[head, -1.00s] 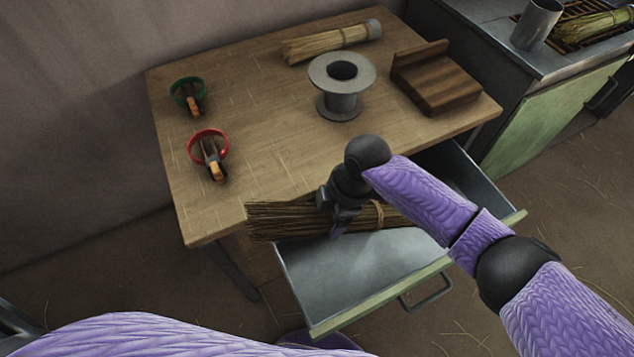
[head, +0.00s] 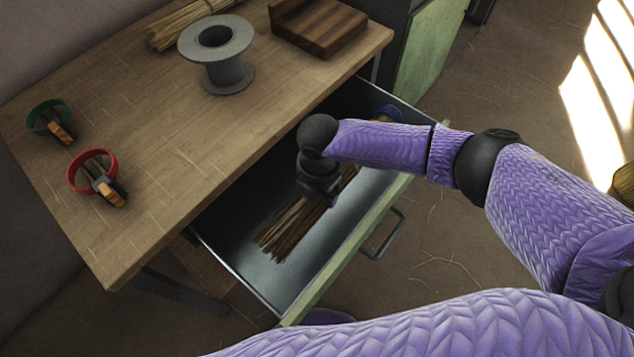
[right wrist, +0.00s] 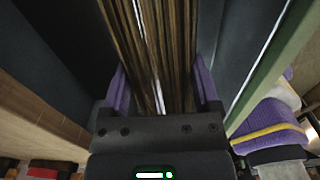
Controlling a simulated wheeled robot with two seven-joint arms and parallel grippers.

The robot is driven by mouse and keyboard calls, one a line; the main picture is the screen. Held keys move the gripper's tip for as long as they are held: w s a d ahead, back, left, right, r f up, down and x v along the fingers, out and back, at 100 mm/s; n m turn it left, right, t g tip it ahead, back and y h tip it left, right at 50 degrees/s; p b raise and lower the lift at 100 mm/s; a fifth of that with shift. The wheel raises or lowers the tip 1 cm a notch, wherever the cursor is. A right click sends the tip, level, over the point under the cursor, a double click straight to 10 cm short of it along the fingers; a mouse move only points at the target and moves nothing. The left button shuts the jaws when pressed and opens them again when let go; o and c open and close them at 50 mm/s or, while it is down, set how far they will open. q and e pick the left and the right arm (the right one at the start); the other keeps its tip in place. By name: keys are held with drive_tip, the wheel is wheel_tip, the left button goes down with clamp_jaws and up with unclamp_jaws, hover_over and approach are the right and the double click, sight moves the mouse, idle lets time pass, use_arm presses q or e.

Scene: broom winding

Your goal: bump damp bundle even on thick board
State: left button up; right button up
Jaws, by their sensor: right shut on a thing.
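My right gripper (head: 322,196) is shut on a straw bundle (head: 285,232) over the open drawer. The bundle slants, its loose ends toward the drawer's near left. In the right wrist view the bundle (right wrist: 155,45) runs between the finger pads. Whether it touches the drawer floor I cannot tell, and its middle is hidden by my gripper. The thick board (head: 318,30), dark wood with a raised ledge, lies at the back right of the table. Whether the straw is damp does not show. My left gripper is not in view.
The drawer (head: 240,255) juts out from the wooden table (head: 150,160). A grey spool (head: 222,75) stands by the board, with another straw bundle (head: 170,25) behind it. A green-ringed tool (head: 52,120) and a red-ringed tool (head: 98,178) lie at left.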

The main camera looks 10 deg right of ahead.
wheel_tip(320, 180, down, 8)
drive_tip(key=b, duration=0.5)
drive_tip(key=shift+r, duration=0.2)
drive_tip(key=shift+f+b, duration=0.4)
drive_tip(key=shift+f, duration=0.1)
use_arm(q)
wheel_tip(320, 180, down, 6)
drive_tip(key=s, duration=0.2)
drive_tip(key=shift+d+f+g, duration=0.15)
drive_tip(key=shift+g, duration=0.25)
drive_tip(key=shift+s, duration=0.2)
use_arm(e)
drive_tip(key=shift+r, duration=0.1)
drive_tip(key=o, duration=0.9)
wheel_tip(320, 180, up, 9)
drive_tip(key=p, duration=0.5)
drive_tip(key=shift+r, duration=0.1)
drive_tip(key=shift+r+p, duration=0.3)
drive_tip(key=shift+p, duration=0.1)
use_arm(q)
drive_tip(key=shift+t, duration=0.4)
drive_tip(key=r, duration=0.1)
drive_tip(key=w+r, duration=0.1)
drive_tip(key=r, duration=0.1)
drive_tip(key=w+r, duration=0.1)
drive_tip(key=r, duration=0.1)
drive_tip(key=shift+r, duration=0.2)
